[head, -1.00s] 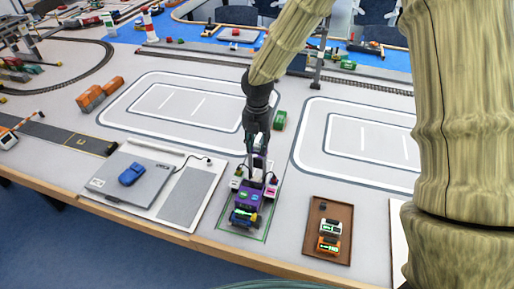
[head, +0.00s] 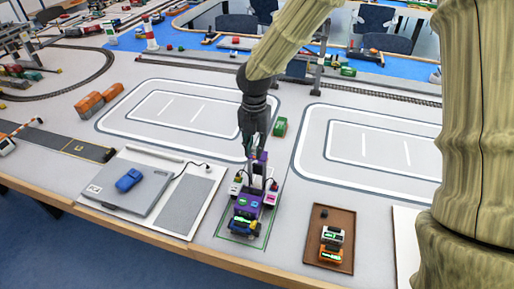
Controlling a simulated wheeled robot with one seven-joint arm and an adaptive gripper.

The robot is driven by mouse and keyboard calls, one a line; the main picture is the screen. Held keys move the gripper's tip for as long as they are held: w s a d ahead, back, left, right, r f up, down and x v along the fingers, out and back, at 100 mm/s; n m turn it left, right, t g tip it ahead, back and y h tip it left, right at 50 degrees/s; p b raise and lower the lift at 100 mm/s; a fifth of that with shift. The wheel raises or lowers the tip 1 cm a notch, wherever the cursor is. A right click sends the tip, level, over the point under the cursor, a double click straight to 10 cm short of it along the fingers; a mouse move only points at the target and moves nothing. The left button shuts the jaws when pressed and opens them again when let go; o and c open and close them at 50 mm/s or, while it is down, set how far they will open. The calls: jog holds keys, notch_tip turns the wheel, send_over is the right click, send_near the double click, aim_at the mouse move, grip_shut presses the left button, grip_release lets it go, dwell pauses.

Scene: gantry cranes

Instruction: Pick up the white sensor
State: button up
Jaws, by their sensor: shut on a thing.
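A small white sensor block (head: 333,236) with a dark and green face lies in the brown tray (head: 342,216), behind a similar orange block (head: 329,255). My gripper (head: 252,154) points down, well to the left of that tray, over a small purple model vehicle (head: 246,204). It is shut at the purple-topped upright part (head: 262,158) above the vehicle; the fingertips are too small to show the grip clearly.
A grey flat case (head: 150,195) carrying a blue toy car (head: 129,180) lies to the left. A green block (head: 279,127) stands behind my gripper. White looped road markings cover the table beyond. The table's front edge (head: 180,243) is close to the vehicle and tray.

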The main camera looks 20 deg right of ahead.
jog(key=s+a+r+b, duration=0.1)
jog(key=s+a+b, duration=0.2)
jog(key=s+a, duration=0.4)
jog(key=s, duration=0.4)
jog(key=shift+a+r, duration=0.15)
jog(key=shift+a, duration=0.15)
